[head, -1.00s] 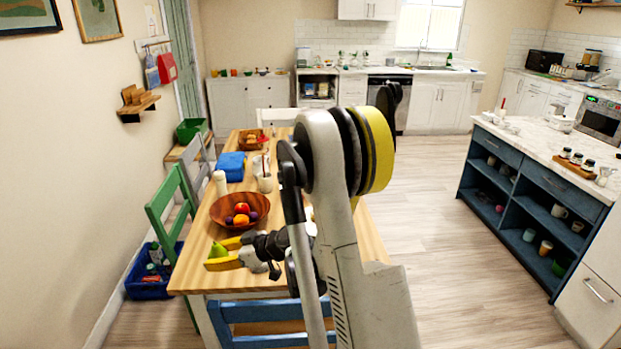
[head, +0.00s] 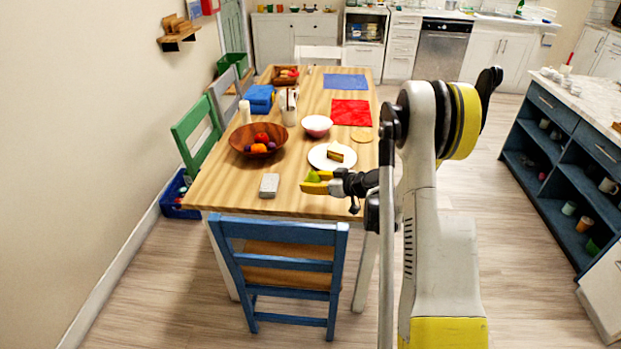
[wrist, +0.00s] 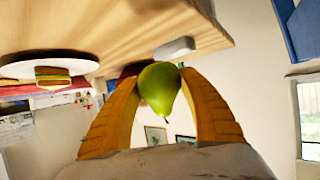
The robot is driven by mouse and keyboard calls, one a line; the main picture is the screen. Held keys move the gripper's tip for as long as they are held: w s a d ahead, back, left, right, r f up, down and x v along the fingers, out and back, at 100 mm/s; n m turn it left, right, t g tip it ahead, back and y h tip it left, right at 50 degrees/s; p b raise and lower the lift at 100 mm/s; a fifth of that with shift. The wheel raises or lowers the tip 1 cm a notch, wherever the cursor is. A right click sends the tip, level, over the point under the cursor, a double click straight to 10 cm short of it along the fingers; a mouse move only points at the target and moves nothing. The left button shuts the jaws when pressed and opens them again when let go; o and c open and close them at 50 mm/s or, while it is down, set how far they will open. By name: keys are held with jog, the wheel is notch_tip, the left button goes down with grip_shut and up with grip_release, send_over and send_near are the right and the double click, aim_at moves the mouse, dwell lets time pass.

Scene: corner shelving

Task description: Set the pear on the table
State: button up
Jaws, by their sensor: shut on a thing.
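The green pear (wrist: 159,88) is held between the two yellow fingers of my gripper (wrist: 160,100) in the wrist view. In the head view the pear (head: 313,177) shows small at the tips of my gripper (head: 316,183). My gripper is over the near right part of the wooden table (head: 227,181), close to its front edge. The wrist view is tilted, with the tabletop (wrist: 130,25) at the top. I cannot tell the exact gap between pear and tabletop.
A grey block (head: 269,185) lies to the left. A wooden fruit bowl (head: 243,148), a pink-white bowl (head: 316,125) and a red mat (head: 351,112) are farther back. A blue chair (head: 278,236) stands at the front edge.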

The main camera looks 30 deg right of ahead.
jog(key=w+f, duration=0.1)
jog(key=w, duration=0.1)
jog(key=w+d+f+b, duration=0.1)
jog(key=w+f, duration=0.1)
jog(key=w, duration=0.1)
jog(key=shift+w+d+f+b, duration=0.1)
jog(key=shift+d+f+b, duration=0.1)
jog(key=shift+b, duration=0.1)
jog(key=shift+f+b, duration=1.05)
jog(key=shift+f, duration=0.85)
jog(key=shift+f, duration=0.15)
jog(key=o, duration=1.2)
